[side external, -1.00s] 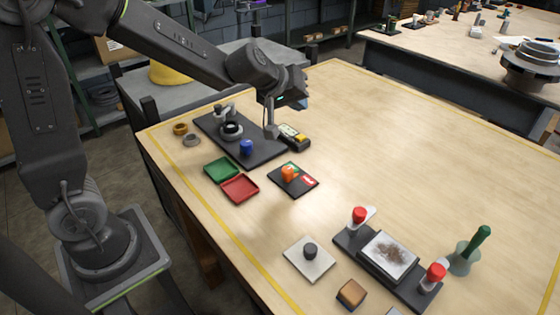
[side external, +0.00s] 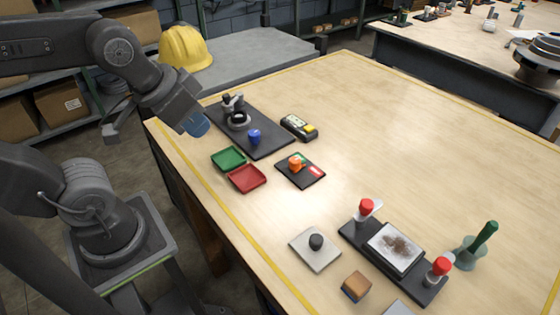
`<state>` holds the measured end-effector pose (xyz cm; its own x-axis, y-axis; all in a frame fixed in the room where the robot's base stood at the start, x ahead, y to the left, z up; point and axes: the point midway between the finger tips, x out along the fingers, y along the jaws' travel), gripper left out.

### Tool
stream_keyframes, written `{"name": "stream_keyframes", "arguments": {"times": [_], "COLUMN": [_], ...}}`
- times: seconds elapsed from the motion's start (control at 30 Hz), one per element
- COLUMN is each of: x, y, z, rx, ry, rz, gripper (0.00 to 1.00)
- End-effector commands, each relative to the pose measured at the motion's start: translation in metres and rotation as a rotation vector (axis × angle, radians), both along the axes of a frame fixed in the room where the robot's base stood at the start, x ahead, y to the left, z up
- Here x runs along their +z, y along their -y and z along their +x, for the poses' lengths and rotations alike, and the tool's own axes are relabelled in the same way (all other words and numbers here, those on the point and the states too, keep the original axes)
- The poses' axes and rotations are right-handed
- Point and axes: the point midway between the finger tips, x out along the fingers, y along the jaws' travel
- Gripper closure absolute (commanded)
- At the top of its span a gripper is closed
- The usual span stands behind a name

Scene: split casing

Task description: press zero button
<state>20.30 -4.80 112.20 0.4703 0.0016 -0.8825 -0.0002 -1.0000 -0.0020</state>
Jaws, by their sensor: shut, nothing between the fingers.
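A small dark handheld device (side external: 299,127) lies on the wooden table, just right of a black base plate. It has a pale display area and a yellow patch (side external: 309,128) that looks like a button. Its lettering is too small to read.
The black plate (side external: 270,145) bears a ring-topped stand (side external: 238,120) and a blue knob (side external: 254,136). Green (side external: 228,158) and red (side external: 247,178) trays and a small black board (side external: 313,178) with an orange piece lie nearer. The table right of the device is clear.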

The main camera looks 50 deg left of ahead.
Motion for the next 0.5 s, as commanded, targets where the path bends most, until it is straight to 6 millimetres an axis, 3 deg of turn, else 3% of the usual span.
{"name": "stream_keyframes", "arguments": {"times": [0.17,0.27,0.5], "x": [0.004,0.011,0.031], "y": [0.000,-0.002,-0.009], "z": [0.006,0.021,0.088], "rx": [0.001,0.001,0.002], "ry": [-0.004,-0.017,-0.071], "rz": [0.000,0.000,0.004], "gripper": [1.00,1.00,1.00]}}
